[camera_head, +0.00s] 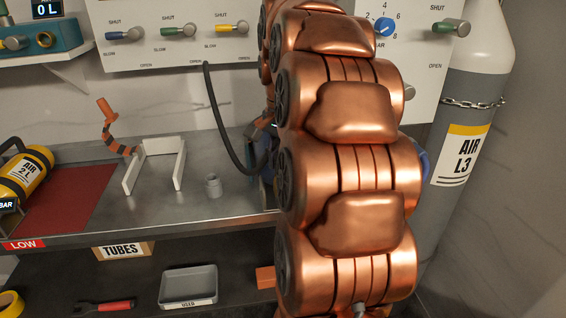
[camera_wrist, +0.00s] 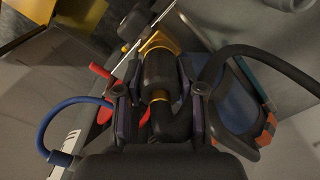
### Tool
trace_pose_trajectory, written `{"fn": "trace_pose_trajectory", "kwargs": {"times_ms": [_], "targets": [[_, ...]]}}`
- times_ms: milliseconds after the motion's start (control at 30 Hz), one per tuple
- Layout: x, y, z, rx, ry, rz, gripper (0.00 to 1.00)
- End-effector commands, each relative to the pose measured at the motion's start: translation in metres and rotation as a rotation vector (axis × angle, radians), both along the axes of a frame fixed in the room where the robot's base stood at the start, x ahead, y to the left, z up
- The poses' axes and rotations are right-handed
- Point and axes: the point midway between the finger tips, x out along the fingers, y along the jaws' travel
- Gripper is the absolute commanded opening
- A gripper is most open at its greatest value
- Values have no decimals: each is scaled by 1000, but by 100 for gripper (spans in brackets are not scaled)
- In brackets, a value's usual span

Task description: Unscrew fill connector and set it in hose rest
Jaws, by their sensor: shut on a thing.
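In the wrist view my gripper (camera_wrist: 158,92) is shut on the fill connector (camera_wrist: 158,70), a black ribbed cylinder with brass parts. Its far end meets a brass valve fitting (camera_wrist: 160,42); I cannot tell how far it is threaded on. A black hose (camera_wrist: 230,58) runs from the connector to the right. In the head view the hose (camera_head: 210,95) hangs from the panel and goes behind my copper arm, which hides the gripper and connector.
A white bracket (camera_head: 128,172) and an orange-and-black tool (camera_head: 108,115) are on the bench. A yellow AIR 2 L cylinder (camera_head: 35,165) lies at a red mat (camera_head: 75,200). A grey tray (camera_head: 190,283) is on the lower shelf. A large cylinder (camera_head: 460,130) stands chained at right.

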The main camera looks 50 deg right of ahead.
Motion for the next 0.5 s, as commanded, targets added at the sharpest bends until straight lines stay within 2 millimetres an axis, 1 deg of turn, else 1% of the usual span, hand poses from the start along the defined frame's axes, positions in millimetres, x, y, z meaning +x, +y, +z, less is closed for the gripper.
{"fn": "trace_pose_trajectory", "kwargs": {"times_ms": [500], "targets": [[0, 1, 3, 3, 0, 600, 0]]}}
